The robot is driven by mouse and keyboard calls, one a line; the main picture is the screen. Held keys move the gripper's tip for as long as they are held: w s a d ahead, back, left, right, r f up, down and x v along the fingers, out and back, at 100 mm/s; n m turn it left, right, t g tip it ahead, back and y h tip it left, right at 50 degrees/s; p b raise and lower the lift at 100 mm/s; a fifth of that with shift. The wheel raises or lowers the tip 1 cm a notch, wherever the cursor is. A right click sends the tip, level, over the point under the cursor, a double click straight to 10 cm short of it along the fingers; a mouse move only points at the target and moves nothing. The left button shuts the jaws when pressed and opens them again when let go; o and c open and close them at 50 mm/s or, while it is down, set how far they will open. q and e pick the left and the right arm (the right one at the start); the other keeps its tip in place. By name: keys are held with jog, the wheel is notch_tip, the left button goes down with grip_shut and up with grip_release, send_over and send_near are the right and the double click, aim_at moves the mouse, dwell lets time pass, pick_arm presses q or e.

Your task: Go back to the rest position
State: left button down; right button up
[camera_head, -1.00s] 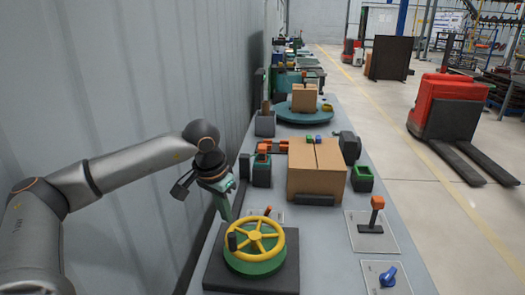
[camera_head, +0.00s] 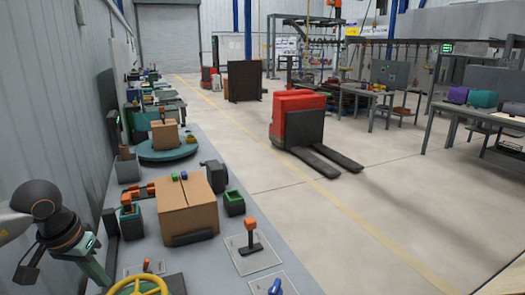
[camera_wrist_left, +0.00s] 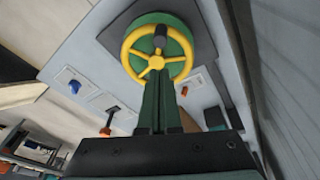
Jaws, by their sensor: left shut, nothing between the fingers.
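My left gripper (camera_head: 97,276) is at the lower left of the head view, above the bench and beside the yellow wheel (camera_head: 140,286), which is cut off by the lower edge. In the left wrist view the green fingers (camera_wrist_left: 160,105) are together, shut and empty. They point toward the yellow handwheel (camera_wrist_left: 157,58) on its green base, with a gap I cannot judge. My right gripper is in no view.
A cardboard box (camera_head: 187,208) stands on the bench with green bins beside it. An orange-topped lever (camera_head: 250,238) and a blue knob (camera_head: 276,287) are nearer. A grey wall (camera_head: 50,100) runs close on the left. Open floor and a red pallet truck (camera_head: 298,122) lie to the right.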

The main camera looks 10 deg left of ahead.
pick_arm(q)
jog(key=d+r+n+t+h, duration=0.15)
jog(key=d+n+h, duration=0.75)
jog(key=d, duration=1.8)
jog(key=w+d+r+n+t+h, duration=0.25)
jog(key=r+n+t+h, duration=0.6)
jog(key=n, duration=0.75)
jog(key=a+f+n+t+y, duration=0.2)
jog(key=a+f+n+y, duration=0.55)
jog(key=n, duration=0.75)
jog(key=a+f+n+t+y, duration=0.2)
jog(key=a+f+n+y, duration=0.25)
jog(key=n+y, duration=0.9)
jog(key=s+f+n+g+h, duration=0.3)
jog(key=s+f+n+g, duration=1.15)
jog(key=s+f, duration=0.6)
jog(key=w+d+f+n+t+h, duration=0.1)
jog(key=w+d+f+t+h, duration=0.1)
jog(key=f+t, duration=0.5)
notch_tip(320, 180, down, 2)
jog(key=shift+w+d+f+n, duration=0.15)
jog(key=shift+w+d+n, duration=0.15)
jog(key=shift+w+d, duration=0.45)
